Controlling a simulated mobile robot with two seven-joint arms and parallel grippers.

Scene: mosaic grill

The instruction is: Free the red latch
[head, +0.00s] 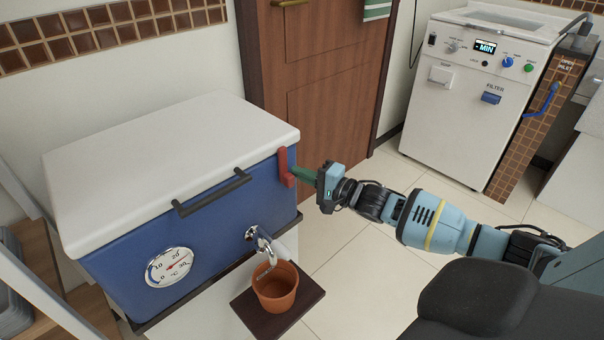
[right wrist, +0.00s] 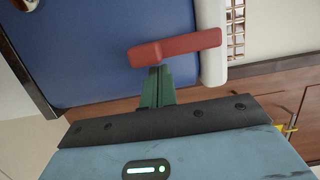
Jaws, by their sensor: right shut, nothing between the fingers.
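The red latch (head: 285,168) is on the right end of the front of a blue cooler (head: 215,230) with a white lid (head: 165,160). In the head view it stands roughly upright, its top near the lid's edge. My right gripper (head: 297,173) is at the latch's right side, green fingers pointing at it. In the right wrist view the shut fingers (right wrist: 157,75) meet the lower edge of the latch (right wrist: 175,48), touching or nearly so, with nothing held between them. My left gripper is not in view.
A black handle (head: 212,193), a tap (head: 262,241) and a dial (head: 169,267) are on the cooler's front. A terracotta pot (head: 275,287) stands below the tap. A brown door (head: 325,80) and white machine (head: 480,85) are behind. Tiled floor lies open at right.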

